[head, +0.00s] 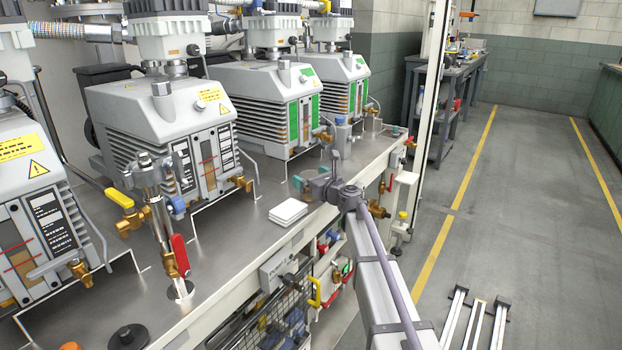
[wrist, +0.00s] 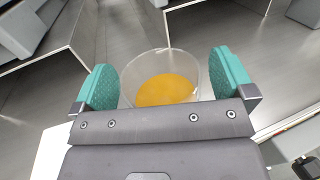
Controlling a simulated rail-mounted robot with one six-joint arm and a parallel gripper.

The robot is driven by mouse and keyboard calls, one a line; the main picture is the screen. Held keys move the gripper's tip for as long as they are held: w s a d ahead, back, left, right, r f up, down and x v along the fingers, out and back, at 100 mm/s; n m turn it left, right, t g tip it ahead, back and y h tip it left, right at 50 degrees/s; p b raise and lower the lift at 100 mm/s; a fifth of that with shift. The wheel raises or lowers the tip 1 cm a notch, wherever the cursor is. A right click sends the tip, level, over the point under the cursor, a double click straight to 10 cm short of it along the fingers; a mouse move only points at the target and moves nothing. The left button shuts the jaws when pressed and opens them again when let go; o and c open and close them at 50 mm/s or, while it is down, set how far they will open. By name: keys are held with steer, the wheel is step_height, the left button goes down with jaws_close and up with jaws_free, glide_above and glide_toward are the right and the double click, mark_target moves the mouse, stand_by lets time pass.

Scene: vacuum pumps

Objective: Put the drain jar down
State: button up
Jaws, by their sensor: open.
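The drain jar (wrist: 165,62) is a clear round cup with amber liquid in the bottom, seen from above in the wrist view. It appears upright over the grey metal bench top (wrist: 120,30). My gripper (wrist: 164,78) is open, with one teal finger pad on each side of the jar.
A stack of white pads (head: 288,212) lies on the bench left of my gripper. Several vacuum pumps (head: 265,95) stand behind, with brass valves (head: 322,135) at their fronts. The bench's front edge is close by. A red-handled valve (head: 180,255) stands farther left.

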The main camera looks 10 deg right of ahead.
steer(key=shift+s, duration=0.1)
steer(key=v, duration=1)
steer(key=shift+s+d, duration=0.2)
steer(key=shift+s, duration=0.1)
jaws_close()
stand_by(0.6)
stand_by(0.4)
